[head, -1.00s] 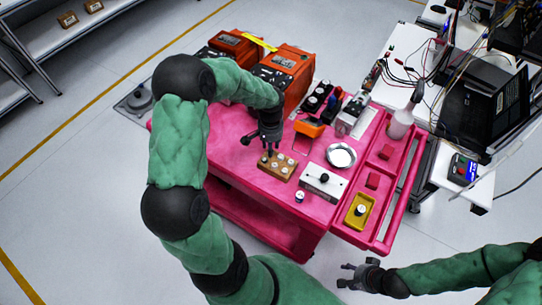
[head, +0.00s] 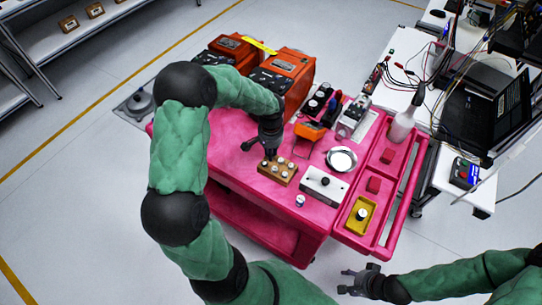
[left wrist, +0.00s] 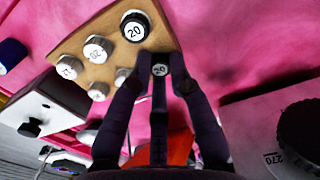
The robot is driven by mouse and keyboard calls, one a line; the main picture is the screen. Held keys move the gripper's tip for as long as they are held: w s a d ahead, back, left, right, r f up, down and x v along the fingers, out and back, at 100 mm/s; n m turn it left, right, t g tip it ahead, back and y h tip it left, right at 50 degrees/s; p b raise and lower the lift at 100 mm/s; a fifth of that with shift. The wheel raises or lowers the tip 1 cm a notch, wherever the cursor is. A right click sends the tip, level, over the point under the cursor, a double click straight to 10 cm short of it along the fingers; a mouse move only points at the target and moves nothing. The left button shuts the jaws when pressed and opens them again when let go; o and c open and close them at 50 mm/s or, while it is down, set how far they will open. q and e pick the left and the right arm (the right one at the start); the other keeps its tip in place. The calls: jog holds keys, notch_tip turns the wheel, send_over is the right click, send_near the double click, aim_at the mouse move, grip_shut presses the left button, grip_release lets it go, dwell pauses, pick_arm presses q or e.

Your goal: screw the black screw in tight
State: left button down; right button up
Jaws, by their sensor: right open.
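A black knob-like screw (head: 325,181) stands on top of a white box (head: 312,188) on the pink cart; the left wrist view shows it at the lower left (left wrist: 30,127). My left gripper (head: 270,154) is away from it, over a wooden block (head: 289,181) that holds several white-topped weights. In the left wrist view, my left gripper's fingertips (left wrist: 160,58) lie close on both sides of a small weight (left wrist: 160,71) and appear shut on it. My right gripper (head: 349,283) is open and empty, off the cart's near side.
A yellow tray (head: 351,223) with a weight in it stands right of the white box. A metal dish (head: 341,159) and an orange device (head: 309,131) are behind. A loose weight (head: 300,201) stands near the cart's front edge. Orange cases (head: 290,67) are at the back.

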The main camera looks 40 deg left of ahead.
pick_arm(q)
jog(key=shift+r+p, duration=1.8)
jog(key=shift+r, duration=0.75)
jog(key=shift+s+f, duration=0.1)
jog(key=shift+f, duration=0.05)
